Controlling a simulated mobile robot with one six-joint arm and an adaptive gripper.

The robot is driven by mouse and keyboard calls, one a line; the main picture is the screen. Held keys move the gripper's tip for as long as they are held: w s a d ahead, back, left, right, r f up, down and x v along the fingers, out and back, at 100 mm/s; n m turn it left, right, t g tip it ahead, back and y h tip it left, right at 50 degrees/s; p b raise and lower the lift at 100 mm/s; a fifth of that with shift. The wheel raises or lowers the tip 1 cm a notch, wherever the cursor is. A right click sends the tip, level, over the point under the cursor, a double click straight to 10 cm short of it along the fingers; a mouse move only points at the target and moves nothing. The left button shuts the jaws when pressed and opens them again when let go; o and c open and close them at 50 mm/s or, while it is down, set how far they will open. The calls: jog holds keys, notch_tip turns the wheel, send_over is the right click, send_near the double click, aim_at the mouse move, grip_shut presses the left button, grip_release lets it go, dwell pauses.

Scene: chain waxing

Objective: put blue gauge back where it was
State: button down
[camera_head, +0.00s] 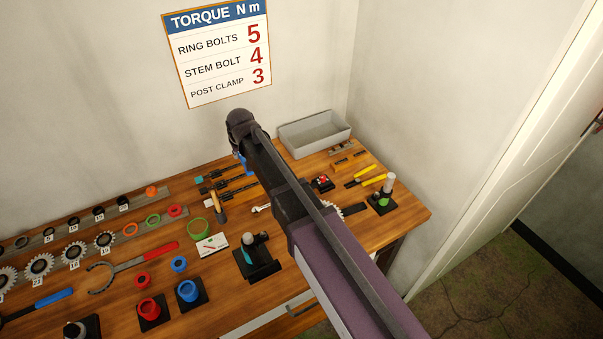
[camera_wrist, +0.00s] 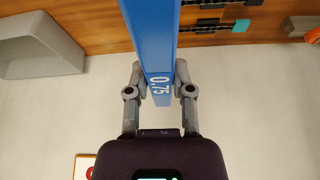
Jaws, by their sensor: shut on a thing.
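The blue gauge (camera_wrist: 158,28) is a long flat bar marked 0.75 in the wrist view. My gripper (camera_wrist: 160,70) is shut on it near its marked end, with one finger on each side. The gauge runs from the fingers out past the top of the picture, over the wooden bench. In the head view a small blue part of it (camera_head: 248,167) shows beside my arm. I cannot tell whether the gauge touches the bench.
A grey tray (camera_head: 315,134) stands at the back right of the wooden bench (camera_head: 337,270). Dark tools with teal ends (camera_head: 218,178) and a wooden-handled hammer (camera_head: 219,206) lie left of my arm. Yellow-handled pliers (camera_head: 368,178) lie right. Red and blue cups (camera_head: 188,291) stand in front.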

jog(key=shift+s+d+f+m+b, duration=0.25)
jog(key=shift+d+f+m+b, duration=0.15)
jog(key=shift+d+m, duration=0.1)
jog(key=s+d+f+m+h+b, duration=0.1)
jog(key=d+f+m+h+b, duration=0.1)
jog(key=d+f+m+b, duration=0.1)
jog(key=s+d+f+m+h+b, duration=0.2)
jog(key=d+m, duration=0.3)
jog(key=m, duration=0.2)
jog(key=s+d+f+m+g+h+b, duration=0.1)
jog(key=s+d+f+m+b, duration=0.1)
jog(key=d+f+m+b, duration=0.1)
jog(key=shift+d+f+m+h+b, duration=0.35)
jog(key=shift+d+m, duration=0.25)
jog(key=shift+m, duration=0.3)
jog(key=shift+s+d+f+m+h, duration=0.2)
jog(key=shift+s+d+m+h, duration=0.1)
jog(key=shift+d+m, duration=0.4)
jog(key=shift+a+g, duration=0.15)
jog(key=shift+g, duration=0.15)
jog(key=w+d, duration=0.1)
jog(key=w, duration=0.3)
jog(key=w+d+f+b, duration=0.1)
jog(key=w+d, duration=0.1)
jog(key=w, duration=0.3)
jog(key=w+d, duration=0.1)
jog(key=w, duration=0.4)
jog(key=shift+d+f+b, duration=0.15)
jog(key=shift+f+b, duration=0.05)
jog(key=shift+b, duration=0.15)
